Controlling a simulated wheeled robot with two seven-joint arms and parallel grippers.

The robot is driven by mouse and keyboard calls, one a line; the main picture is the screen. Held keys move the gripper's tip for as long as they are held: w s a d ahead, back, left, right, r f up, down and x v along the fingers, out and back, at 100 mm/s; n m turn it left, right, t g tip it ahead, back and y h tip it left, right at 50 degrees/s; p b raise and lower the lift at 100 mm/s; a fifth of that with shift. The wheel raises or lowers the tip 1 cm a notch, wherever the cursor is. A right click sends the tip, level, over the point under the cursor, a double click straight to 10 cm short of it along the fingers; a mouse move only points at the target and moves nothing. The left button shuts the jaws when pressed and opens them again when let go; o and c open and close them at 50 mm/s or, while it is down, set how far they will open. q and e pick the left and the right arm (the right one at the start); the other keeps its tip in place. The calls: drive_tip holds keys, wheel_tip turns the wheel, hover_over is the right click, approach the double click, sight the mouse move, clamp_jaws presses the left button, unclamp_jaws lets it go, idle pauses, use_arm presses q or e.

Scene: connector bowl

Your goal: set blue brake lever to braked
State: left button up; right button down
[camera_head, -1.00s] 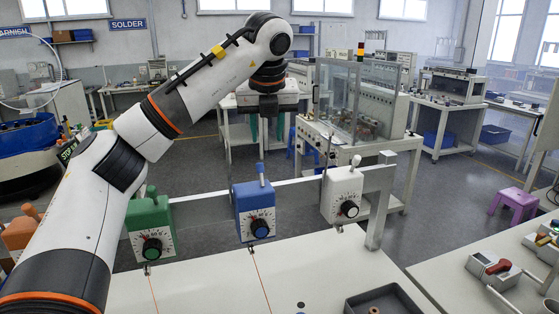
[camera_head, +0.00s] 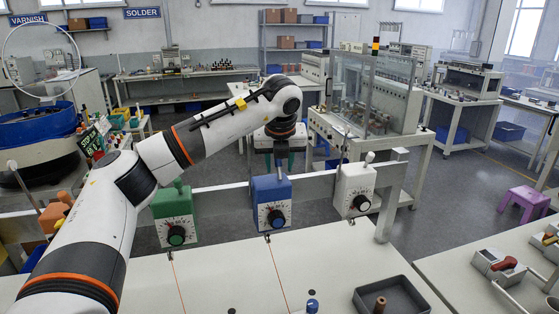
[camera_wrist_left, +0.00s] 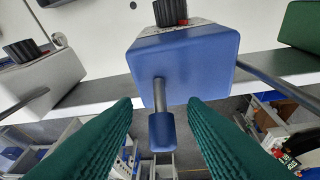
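The blue brake box (camera_head: 270,203) hangs on a grey rail, with a dial on its front. Its lever (camera_head: 281,172) stands up from the top. In the left wrist view the blue box (camera_wrist_left: 185,55) fills the upper middle, and the lever's metal rod and blue knob (camera_wrist_left: 162,131) point toward the bottom of the picture. My left gripper (camera_head: 280,163) is just above the box. In the left wrist view its two green fingers (camera_wrist_left: 160,110) are open, one on each side of the lever, with gaps to both. My right gripper is not in view.
A green box (camera_head: 174,214) with a lever stands left on the rail (camera_head: 318,184), and a white box (camera_head: 354,190) with a lever stands right. A dark tray (camera_head: 405,301) lies on the white table (camera_head: 240,272). Much of the table's middle is clear.

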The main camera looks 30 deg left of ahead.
use_arm(q)
drive_tip(key=shift+w, duration=0.1)
drive_tip(key=shift+c, duration=0.8)
clamp_jaws()
drive_tip(key=shift+a+r+p, duration=0.1)
drive_tip(key=shift+r+p, duration=0.05)
drive_tip(key=shift+p, duration=0.2)
drive_tip(key=h+p, duration=0.1)
drive_tip(key=g+h+p, duration=0.1)
drive_tip(key=p, duration=0.1)
drive_tip(key=g+p, duration=0.1)
drive_tip(key=shift+w+a+r+h+p, duration=0.15)
drive_tip(key=shift+w+a+h+p, duration=0.15)
drive_tip(key=shift+h, duration=0.1)
drive_tip(key=shift+g, duration=0.3)
drive_tip(key=shift+a+f, duration=0.1)
drive_tip(key=shift+f, duration=0.25)
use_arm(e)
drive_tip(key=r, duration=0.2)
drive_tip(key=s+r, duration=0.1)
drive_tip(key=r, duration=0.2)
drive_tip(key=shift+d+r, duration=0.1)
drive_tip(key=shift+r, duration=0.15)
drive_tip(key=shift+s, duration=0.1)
